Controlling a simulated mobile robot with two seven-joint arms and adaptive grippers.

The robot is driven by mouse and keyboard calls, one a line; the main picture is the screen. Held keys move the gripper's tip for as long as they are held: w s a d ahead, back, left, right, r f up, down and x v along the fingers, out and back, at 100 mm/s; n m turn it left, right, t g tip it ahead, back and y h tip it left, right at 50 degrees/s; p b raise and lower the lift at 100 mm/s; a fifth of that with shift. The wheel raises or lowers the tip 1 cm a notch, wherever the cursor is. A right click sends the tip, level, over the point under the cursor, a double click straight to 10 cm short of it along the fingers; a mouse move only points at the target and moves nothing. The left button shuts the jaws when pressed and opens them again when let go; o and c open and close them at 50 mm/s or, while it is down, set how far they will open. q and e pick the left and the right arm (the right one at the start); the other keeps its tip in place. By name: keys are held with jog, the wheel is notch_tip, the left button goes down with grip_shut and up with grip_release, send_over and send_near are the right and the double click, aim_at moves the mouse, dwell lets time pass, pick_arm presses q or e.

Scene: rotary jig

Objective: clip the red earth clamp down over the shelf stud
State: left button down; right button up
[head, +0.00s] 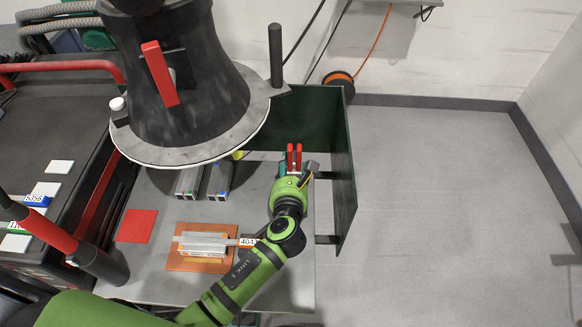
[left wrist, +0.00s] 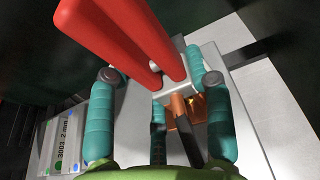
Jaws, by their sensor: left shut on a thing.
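The red earth clamp shows two upright red handles (head: 294,156) at the shelf's far right part in the head view. In the left wrist view its red handles (left wrist: 120,40) rise from a pale metal body between the teal fingers. My left gripper (head: 296,170) is shut on the clamp; its fingers (left wrist: 158,105) lie on both sides of the body. Below the body I see a copper-coloured piece and a dark rod; I cannot tell whether these are clamp jaws or the stud. The stud is not clearly visible in the head view. My right gripper is not in view.
A dark green panel (head: 340,165) stands close to the right of my left gripper. The large dark jig cone with its pale flange (head: 190,140) overhangs the shelf. Grey labelled blocks (head: 220,180), a red square (head: 136,226) and an orange-brown tray (head: 200,266) lie on the shelf.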

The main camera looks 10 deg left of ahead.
pick_arm(q)
jog(key=shift+f, duration=0.1)
jog(key=shift+c, duration=2.1)
grip_release()
jog(key=shift+f, duration=0.15)
jog(key=v, duration=1.2)
